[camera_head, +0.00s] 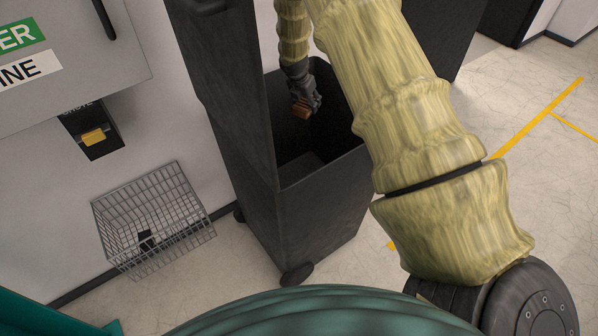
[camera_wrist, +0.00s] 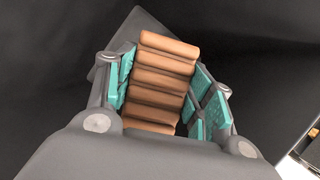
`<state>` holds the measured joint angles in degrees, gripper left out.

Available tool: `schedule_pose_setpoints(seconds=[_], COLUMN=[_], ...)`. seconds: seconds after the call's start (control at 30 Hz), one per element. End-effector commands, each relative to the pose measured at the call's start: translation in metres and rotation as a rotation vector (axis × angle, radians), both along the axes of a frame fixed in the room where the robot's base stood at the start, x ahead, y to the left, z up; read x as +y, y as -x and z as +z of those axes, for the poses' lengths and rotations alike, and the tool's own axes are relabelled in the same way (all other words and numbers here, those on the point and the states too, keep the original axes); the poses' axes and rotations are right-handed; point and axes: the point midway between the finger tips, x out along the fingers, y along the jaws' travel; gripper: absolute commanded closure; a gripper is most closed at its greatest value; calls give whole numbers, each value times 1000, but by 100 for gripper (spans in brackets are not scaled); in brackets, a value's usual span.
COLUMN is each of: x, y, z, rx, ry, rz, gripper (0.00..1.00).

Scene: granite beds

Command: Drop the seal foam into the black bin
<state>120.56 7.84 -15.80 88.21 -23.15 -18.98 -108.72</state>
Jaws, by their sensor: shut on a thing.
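The seal foam (camera_wrist: 160,80) is an orange-brown ribbed block in the wrist view, held between the teal pads of my gripper (camera_wrist: 165,92). In the head view the foam (camera_head: 301,109) shows small at the tip of my gripper (camera_head: 304,103). The black bin (camera_head: 318,222) stands upright with its lid open. My gripper is shut on the foam and appears over or within the bin's opening. How deep it hangs is hard to tell. In the wrist view, dark surfaces fill most of the background.
A wire basket (camera_head: 155,222) hangs at the wall left of the bin. A grey panel (camera_head: 65,50) with labels and a yellow item in a slot (camera_head: 94,137) are above it. Another dark bin (camera_head: 448,38) stands behind my arm. Light floor with yellow lines lies at the right.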

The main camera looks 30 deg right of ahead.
Motion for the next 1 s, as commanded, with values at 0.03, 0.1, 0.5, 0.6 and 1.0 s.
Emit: schedule_pose_setpoints(seconds=[0.03,0.1,0.5,0.6,1.0], x=[0,0,0,1,20], y=[0,-2,-4,-4,3], z=[0,-2,-4,-1,49], rx=[1,3,6,5,6], ry=[0,1,1,0,-1], rz=[0,0,0,0,1], gripper=[60,40,22,22,22])
